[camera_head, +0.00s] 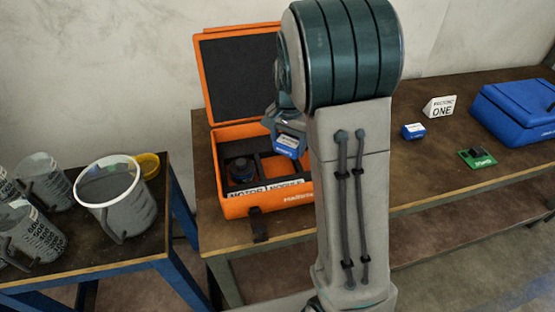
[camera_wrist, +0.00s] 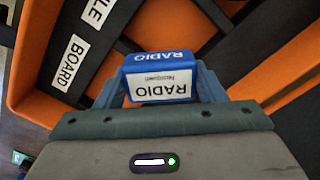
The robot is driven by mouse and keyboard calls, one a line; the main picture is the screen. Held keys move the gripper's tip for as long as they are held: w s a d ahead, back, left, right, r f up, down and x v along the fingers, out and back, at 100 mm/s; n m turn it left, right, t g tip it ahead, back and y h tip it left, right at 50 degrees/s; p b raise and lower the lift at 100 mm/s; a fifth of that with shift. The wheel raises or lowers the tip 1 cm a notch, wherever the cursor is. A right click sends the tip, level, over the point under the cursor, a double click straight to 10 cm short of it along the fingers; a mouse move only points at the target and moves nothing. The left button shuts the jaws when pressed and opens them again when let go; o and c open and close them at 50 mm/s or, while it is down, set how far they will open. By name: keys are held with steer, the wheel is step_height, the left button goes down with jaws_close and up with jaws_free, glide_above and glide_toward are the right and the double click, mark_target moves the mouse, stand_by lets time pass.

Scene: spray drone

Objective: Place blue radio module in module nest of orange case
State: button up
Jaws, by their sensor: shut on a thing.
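My gripper (camera_head: 285,137) is shut on the blue radio module (camera_wrist: 158,79), a box with a white RADIO label. In the wrist view my gripper's fingers (camera_wrist: 160,92) clasp it from both sides. In the head view the module (camera_head: 287,147) hangs over the right part of the open orange case (camera_head: 262,207). The case has black dividers and a dark round part in its left compartment. The wrist view shows the BOARD label and the end of another label on the case (camera_wrist: 40,58). My arm hides the case's right side.
A second small blue box (camera_head: 413,131) stands on the brown table right of my arm, near a white sign (camera_head: 440,107), a green board (camera_head: 477,158) and a closed blue case (camera_head: 517,110). Several measuring buckets (camera_head: 118,205) and a yellow container (camera_head: 148,165) stand on the left table.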

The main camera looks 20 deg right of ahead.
mark_target(278, 169)
steer(key=a+f, duration=0.1)
steer(key=a, duration=0.2)
steer(key=shift+s+f, duration=0.2)
steer(key=shift+f, duration=2.2)
steer(key=shift+f, duration=0.15)
steer(key=o, duration=0.7)
